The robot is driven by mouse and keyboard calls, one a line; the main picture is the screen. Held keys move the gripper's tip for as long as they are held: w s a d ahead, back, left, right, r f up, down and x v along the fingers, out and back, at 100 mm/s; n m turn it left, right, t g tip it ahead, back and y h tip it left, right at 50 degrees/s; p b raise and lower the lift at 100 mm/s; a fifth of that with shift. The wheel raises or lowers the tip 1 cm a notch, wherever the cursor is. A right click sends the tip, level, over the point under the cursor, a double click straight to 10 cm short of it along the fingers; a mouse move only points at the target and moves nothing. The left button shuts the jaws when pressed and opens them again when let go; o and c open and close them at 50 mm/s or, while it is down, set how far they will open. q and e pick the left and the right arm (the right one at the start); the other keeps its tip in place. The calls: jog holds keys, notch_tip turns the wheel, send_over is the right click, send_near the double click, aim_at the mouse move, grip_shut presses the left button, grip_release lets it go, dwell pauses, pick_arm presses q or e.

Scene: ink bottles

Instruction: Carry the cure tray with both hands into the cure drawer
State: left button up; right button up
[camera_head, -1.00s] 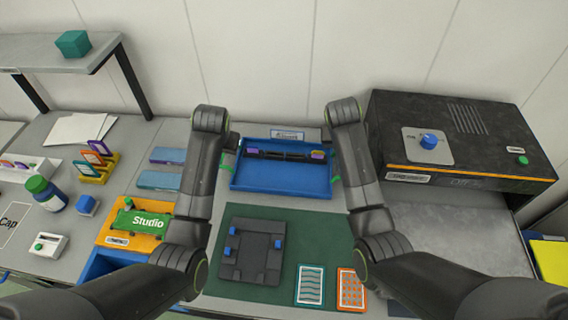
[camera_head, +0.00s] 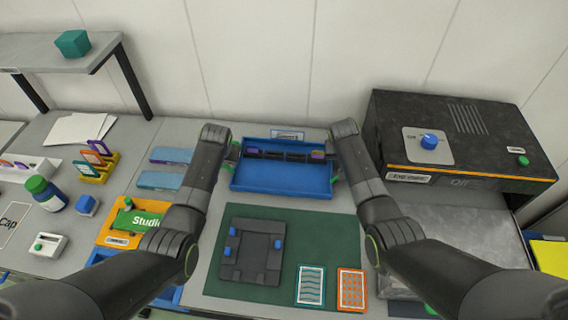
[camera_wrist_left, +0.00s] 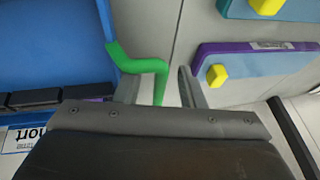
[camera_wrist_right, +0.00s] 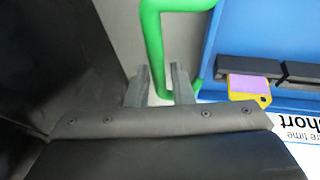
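The blue cure tray (camera_head: 285,193) lies on the table at the back centre, with a dark bar and purple pieces in it. My left gripper (camera_head: 232,158) is at its left end; in the left wrist view the open fingers (camera_wrist_left: 157,88) stand either side of the green handle (camera_wrist_left: 160,82). My right gripper (camera_head: 337,170) is at the right end; in the right wrist view its open fingers (camera_wrist_right: 160,85) straddle the other green handle (camera_wrist_right: 153,40). The grey surface before the black machine, seemingly the open cure drawer (camera_head: 470,235), is partly hidden by my right arm.
The black machine (camera_head: 455,140) with a blue knob stands at the right. A green mat (camera_head: 330,240) with a dark plate (camera_head: 252,250) and two patterned cards lies in front of the tray. A "Short" label (camera_wrist_right: 295,130) lies behind the tray. Blue-topped pads (camera_head: 165,180) lie left.

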pick_arm(q)
jog(key=c, duration=0.4)
pick_arm(e)
jog(key=c, duration=0.4)
pick_arm(q)
grip_shut()
pick_arm(e)
grip_shut()
pick_arm(q)
jog(key=shift+r, duration=0.1)
pick_arm(e)
jog(key=shift+r, duration=0.1)
